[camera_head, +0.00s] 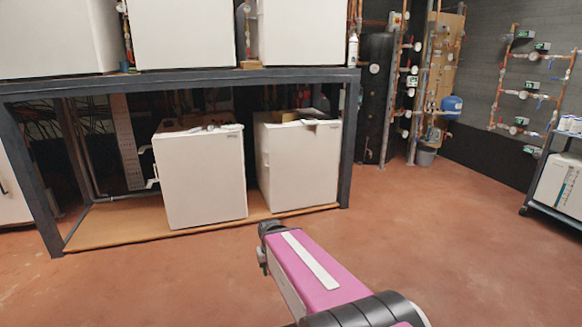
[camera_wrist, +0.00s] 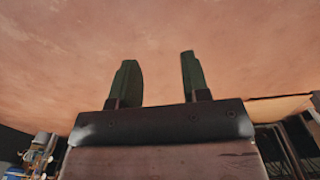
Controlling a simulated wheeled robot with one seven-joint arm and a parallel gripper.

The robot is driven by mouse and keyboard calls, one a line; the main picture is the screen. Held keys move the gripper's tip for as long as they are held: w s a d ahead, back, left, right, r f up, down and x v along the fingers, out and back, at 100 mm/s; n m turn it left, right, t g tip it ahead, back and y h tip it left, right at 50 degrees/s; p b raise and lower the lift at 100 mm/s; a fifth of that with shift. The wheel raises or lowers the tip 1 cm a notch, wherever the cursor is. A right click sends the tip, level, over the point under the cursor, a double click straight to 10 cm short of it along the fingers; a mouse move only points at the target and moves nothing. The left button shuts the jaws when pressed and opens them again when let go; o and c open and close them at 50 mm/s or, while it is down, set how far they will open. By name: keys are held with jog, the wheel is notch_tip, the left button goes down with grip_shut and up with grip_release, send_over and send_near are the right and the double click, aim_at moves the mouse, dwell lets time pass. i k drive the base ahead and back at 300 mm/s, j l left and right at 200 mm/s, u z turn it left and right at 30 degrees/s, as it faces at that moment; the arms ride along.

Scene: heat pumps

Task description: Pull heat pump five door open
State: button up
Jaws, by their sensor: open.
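Several white heat pump units are in the head view. Two stand on the lower deck of the rack: the left lower heat pump (camera_head: 200,180) and the right lower heat pump (camera_head: 300,165). Both have closed-looking plain fronts. Which one is number five I cannot tell; no number is readable. My gripper (camera_wrist: 158,62) is open and empty in the wrist view, its two dark fingers apart over bare floor. In the head view my arm reaches forward, its end in front of the rack and below the lower units, apart from them.
A dark metal rack (camera_head: 200,80) carries the upper heat pumps (camera_head: 185,35) and has a wooden lower board (camera_head: 110,225). Pipes with valves (camera_head: 520,90) line the right wall. A wheeled shelf (camera_head: 555,205) stands far right. The red floor (camera_head: 430,230) is clear to the right.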

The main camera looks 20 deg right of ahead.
aim_at(304, 161)
jog(key=i+j+z, duration=0.1)
jog(key=i, duration=0.45)
jog(key=i+j+z, duration=0.15)
jog(key=i, duration=0.4)
jog(key=i+j+z, duration=0.1)
jog(key=i, duration=0.45)
jog(key=i+j+z, duration=0.15)
jog(key=i, duration=0.35)
jog(key=i+j+z, duration=0.1)
jog(key=i+j, duration=0.3)
jog(key=i, duration=0.1)
